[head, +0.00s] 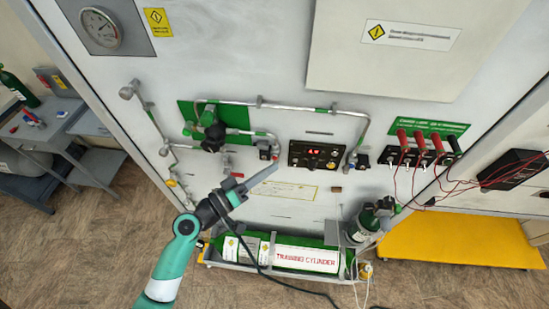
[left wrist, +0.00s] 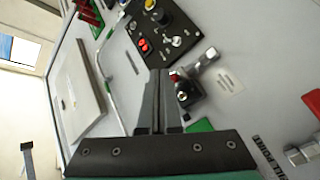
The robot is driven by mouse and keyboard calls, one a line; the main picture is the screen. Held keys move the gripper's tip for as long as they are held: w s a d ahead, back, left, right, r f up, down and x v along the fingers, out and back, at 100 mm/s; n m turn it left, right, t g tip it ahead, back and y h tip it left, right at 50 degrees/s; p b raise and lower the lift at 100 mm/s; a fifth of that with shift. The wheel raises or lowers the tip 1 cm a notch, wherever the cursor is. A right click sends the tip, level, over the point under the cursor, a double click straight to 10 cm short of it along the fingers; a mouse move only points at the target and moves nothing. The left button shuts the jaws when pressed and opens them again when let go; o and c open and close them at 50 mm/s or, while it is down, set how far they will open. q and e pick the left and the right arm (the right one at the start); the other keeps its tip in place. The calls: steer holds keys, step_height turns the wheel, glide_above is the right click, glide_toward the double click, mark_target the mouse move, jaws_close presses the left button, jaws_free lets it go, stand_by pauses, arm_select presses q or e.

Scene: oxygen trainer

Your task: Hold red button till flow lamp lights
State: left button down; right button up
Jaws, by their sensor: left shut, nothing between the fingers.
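My left gripper (head: 272,169) is shut and empty in front of the white panel wall. Its tips also show in the left wrist view (left wrist: 159,72). A small red button (left wrist: 175,77) is on a black box (left wrist: 187,97) close beside the fingertips; I cannot tell whether they touch. In the head view, the black box (head: 264,151) is just above the tips. I cannot make out which small light is the flow lamp. My right gripper is not seen.
Metal pipes (head: 290,106) run around the control panel. A green training cylinder (head: 250,246) lies below. Red-handled plugs with wires (head: 420,142) are at right, above a yellow platform (head: 450,243). A gauge (head: 100,29) is at upper left.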

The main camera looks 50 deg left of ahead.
arm_select(q)
steer(key=shift+w+a, duration=0.2)
steer(key=shift+w, duration=0.1)
steer(key=shift+w+a, duration=0.25)
steer(key=shift+w, duration=0.05)
stand_by(0.6)
steer(key=shift+s, duration=0.1)
stand_by(1.7)
steer(key=shift+s+d, duration=0.5)
steer(key=shift+s+d, duration=1.65)
steer(key=shift+s, duration=0.25)
